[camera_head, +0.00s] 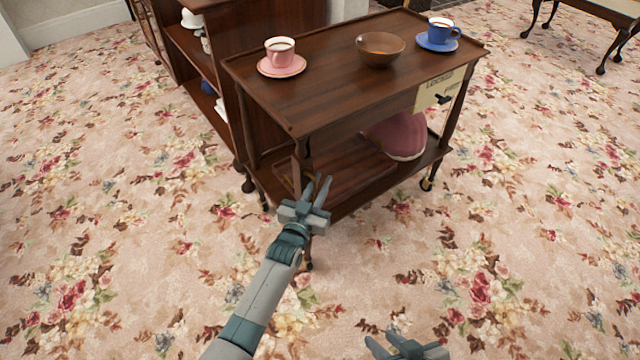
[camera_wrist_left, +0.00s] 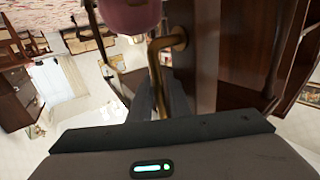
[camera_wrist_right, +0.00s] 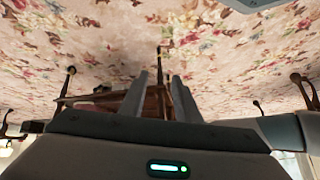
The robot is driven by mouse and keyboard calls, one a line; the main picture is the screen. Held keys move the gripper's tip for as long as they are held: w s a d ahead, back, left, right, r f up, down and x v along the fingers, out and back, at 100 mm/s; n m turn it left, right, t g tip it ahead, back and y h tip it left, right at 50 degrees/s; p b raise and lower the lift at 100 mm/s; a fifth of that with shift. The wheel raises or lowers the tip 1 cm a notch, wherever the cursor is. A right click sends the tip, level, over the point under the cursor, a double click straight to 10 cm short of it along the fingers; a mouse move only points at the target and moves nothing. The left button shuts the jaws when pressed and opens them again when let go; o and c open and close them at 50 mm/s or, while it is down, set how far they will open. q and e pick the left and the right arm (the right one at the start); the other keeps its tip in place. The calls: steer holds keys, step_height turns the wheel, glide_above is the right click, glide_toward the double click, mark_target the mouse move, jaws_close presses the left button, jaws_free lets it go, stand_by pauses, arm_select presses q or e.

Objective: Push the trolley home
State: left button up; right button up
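The dark wooden trolley (camera_head: 325,102) has two tiers, turned legs and small castors, and stands beside a wooden cabinet. A card reading "LOCKED" (camera_head: 432,92) is on its right end, with a small dark lever (camera_head: 444,99) there. My left gripper (camera_head: 316,182) is at the near left corner by the lower shelf, fingers apart. In the left wrist view a bent brass bar (camera_wrist_left: 155,62) lies in front of or between the fingers; whether they touch it is unclear. My right gripper (camera_head: 388,345) is low over the carpet, open and empty, apart from the trolley.
On the trolley top stand a pink cup (camera_head: 281,50) on a saucer, a brown bowl (camera_head: 380,48) and a blue cup (camera_head: 438,32) on a saucer. A pink rounded object (camera_head: 400,136) sits on the lower shelf. The cabinet (camera_head: 185,50) blocks the left. Floral carpet (camera_head: 540,230) is clear at right.

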arm_select(q)
steer(key=shift+s, duration=0.1)
